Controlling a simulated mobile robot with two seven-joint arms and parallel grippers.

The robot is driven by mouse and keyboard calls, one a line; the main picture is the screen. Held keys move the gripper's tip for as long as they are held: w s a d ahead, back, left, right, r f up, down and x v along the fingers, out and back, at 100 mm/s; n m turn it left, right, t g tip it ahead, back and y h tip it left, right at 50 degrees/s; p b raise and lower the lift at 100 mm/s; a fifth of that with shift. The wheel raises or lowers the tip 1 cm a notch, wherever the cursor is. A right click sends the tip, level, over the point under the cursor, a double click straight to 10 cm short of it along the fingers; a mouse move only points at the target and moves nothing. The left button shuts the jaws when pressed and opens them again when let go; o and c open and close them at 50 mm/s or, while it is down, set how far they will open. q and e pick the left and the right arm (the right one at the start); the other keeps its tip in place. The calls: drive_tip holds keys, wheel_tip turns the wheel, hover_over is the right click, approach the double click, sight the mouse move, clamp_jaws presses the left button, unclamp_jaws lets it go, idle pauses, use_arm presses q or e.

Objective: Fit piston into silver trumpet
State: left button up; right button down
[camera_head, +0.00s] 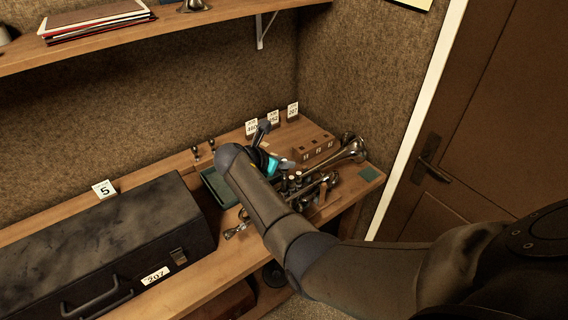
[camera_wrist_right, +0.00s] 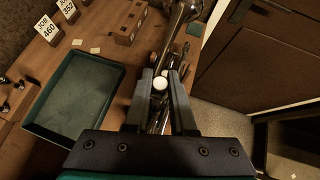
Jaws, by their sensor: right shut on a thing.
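The silver trumpet (camera_head: 350,152) lies at the right end of the bench, its bell toward the back right. In the right wrist view its bell and tubing (camera_wrist_right: 179,22) run beyond my fingers. My right gripper (camera_wrist_right: 161,82) is shut on a slim part with a round white top (camera_wrist_right: 159,84), which looks like the piston. The gripper hides the lower end of this part, so I cannot tell whether it touches the trumpet. In the head view my right forearm covers much of the gripper. My left gripper is in neither view.
A green tray (camera_wrist_right: 42,134) lies left of the trumpet. A wooden block with holes (camera_head: 314,147) stands behind it. Numbered cards (camera_head: 272,118) stand along the back. A large dark case (camera_head: 100,245) fills the left of the bench. A door (camera_head: 500,110) is at the right.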

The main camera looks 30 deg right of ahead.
sight(283, 177)
drive_tip(key=shift+r, duration=0.75)
idle(1.0)
drive_tip(key=shift+f+b, duration=1.75)
drive_tip(key=shift+f, duration=1.55)
drive_tip(key=c, duration=0.7)
unclamp_jaws()
drive_tip(key=shift+s+f, duration=0.1)
drive_tip(key=shift+f, duration=0.1)
drive_tip(key=shift+r, duration=0.1)
drive_tip(key=p+v, duration=0.1)
drive_tip(key=v, duration=1.4)
drive_tip(key=shift+a+r, duration=0.1)
drive_tip(key=shift+r, duration=0.05)
